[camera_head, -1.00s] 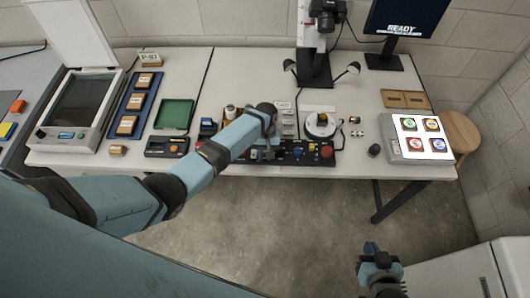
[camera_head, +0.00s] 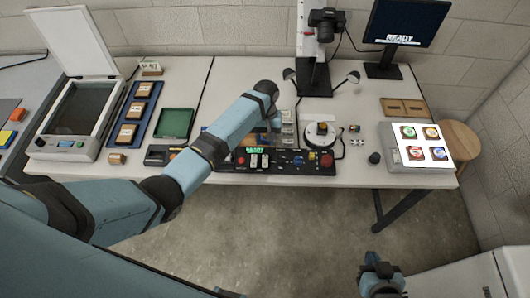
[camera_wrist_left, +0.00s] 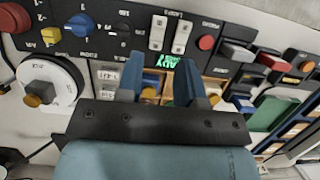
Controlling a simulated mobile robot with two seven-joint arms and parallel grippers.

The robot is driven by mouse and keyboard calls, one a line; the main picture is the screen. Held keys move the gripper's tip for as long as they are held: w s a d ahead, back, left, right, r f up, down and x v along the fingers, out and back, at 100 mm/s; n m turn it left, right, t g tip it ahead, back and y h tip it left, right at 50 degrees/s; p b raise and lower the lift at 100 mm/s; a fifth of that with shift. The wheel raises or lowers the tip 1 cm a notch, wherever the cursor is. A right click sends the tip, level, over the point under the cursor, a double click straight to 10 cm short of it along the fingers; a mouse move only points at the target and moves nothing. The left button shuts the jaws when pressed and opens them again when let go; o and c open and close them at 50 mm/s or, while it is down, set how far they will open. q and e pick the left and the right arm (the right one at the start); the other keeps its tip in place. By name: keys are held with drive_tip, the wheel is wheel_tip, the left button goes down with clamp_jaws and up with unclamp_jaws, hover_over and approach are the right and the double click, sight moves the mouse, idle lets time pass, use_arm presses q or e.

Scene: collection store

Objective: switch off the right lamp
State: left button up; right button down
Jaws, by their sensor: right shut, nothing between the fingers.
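The right lamp (camera_head: 353,76) is a small dark-headed lamp on a bent arm, right of the camera stand. Whether it is lit is unclear. The black control panel (camera_head: 285,161) lies along the table's front edge. Its two white rockers marked LAMPS (camera_wrist_left: 169,34) show side by side in the left wrist view; I cannot tell which way each is pressed. My left gripper (camera_head: 276,130) hangs just behind the panel. In the left wrist view its fingers (camera_wrist_left: 160,72) are apart, empty and clear of the rockers. My right gripper (camera_head: 372,260) is shut and empty, low in front of the table.
A left lamp (camera_head: 290,75) stands across the camera stand (camera_head: 315,70). A round white turntable (camera_head: 320,134) sits behind the panel. A green tray (camera_head: 175,123) is left.

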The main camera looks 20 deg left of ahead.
use_arm(q)
drive_tip(key=v, duration=0.3)
drive_tip(key=shift+w+r, duration=0.1)
drive_tip(key=shift+r, duration=0.2)
drive_tip(key=s+f+t, duration=0.1)
drive_tip(key=s+f, duration=0.1)
drive_tip(key=s+f+t, duration=0.1)
drive_tip(key=f, duration=0.2)
drive_tip(key=s+f+m, duration=0.1)
drive_tip(key=s+f, duration=0.1)
drive_tip(key=shift+s+d+f+t+h, duration=0.1)
drive_tip(key=shift+s+f+t+h, duration=0.2)
drive_tip(key=shift+f+t+h, duration=0.1)
drive_tip(key=s+f+m+t, duration=0.2)
drive_tip(key=s+f+t, duration=0.2)
drive_tip(key=s, duration=0.5)
drive_tip(key=s+a+r+m+t, duration=0.1)
drive_tip(key=s+r+t, duration=0.2)
drive_tip(key=s, duration=0.4)
drive_tip(key=s+a+r+m+t+h, duration=0.1)
drive_tip(key=s+r+m+t, duration=0.1)
drive_tip(key=s+r+t, duration=0.2)
drive_tip(key=s, duration=0.2)
drive_tip(key=shift+s+a+r, duration=0.25)
drive_tip(key=shift+s+a, duration=0.1)
drive_tip(key=shift+a, duration=0.05)
